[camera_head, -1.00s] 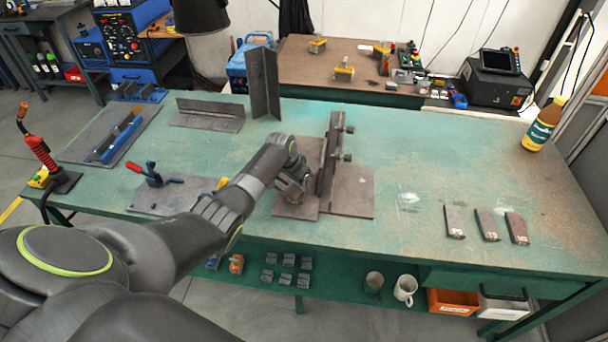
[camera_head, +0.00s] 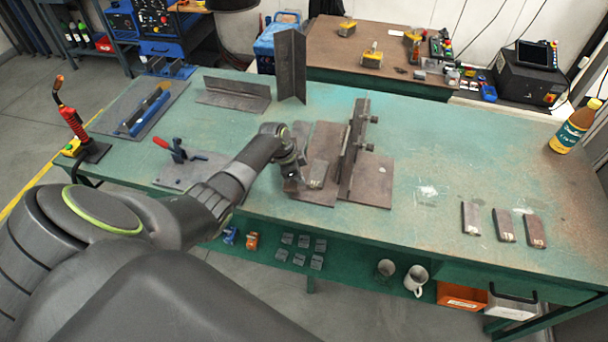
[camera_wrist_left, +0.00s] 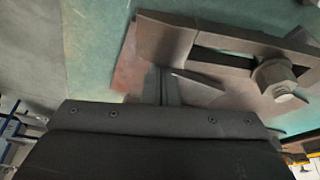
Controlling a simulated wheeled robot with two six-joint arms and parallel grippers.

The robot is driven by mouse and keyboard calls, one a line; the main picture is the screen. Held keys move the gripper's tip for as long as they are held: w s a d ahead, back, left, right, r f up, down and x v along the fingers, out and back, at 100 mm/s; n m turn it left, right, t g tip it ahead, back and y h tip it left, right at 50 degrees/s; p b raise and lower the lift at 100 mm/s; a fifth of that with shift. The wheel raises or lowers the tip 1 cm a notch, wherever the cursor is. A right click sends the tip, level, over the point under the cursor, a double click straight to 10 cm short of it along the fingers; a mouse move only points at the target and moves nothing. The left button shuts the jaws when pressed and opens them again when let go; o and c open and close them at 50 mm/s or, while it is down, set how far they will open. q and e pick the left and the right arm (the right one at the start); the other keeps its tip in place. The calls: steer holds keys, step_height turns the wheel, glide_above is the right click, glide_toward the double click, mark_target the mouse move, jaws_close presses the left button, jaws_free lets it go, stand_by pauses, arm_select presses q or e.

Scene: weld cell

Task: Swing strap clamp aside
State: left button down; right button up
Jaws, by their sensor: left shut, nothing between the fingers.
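In the left wrist view a dark slotted strap clamp (camera_wrist_left: 170,40) runs across the upper right, with a hex nut and bolt (camera_wrist_left: 274,78) in its slot. My left gripper (camera_wrist_left: 165,88) is shut and empty just below the strap's left end; I cannot tell whether they touch. In the head view my left gripper (camera_head: 293,184) is low at the left side of the fixture, which has a brown base plate (camera_head: 372,185) and an upright plate (camera_head: 357,140) with bolts on its right. Which part there is the strap is unclear. My right gripper is out of view.
A small grey plate (camera_head: 318,173) lies between gripper and upright. A red-handled clamp (camera_head: 175,150) stands to the left, and steel angles (camera_head: 233,93) (camera_head: 291,65) behind. The green table (camera_head: 450,150) is clear between.

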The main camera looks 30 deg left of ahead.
arm_select(q)
steer(key=shift+s+a, duration=0.15)
stand_by(0.4)
steer(key=d, duration=0.1)
steer(key=w+d, duration=0.2)
steer(key=shift+d+r+p, duration=0.15)
steer(key=shift+r+p, duration=0.1)
steer(key=shift+p, duration=0.1)
steer(key=b+v, duration=0.1)
steer(key=v, duration=0.8)
steer(key=shift+a+r, duration=0.2)
steer(key=shift+a, duration=0.05)
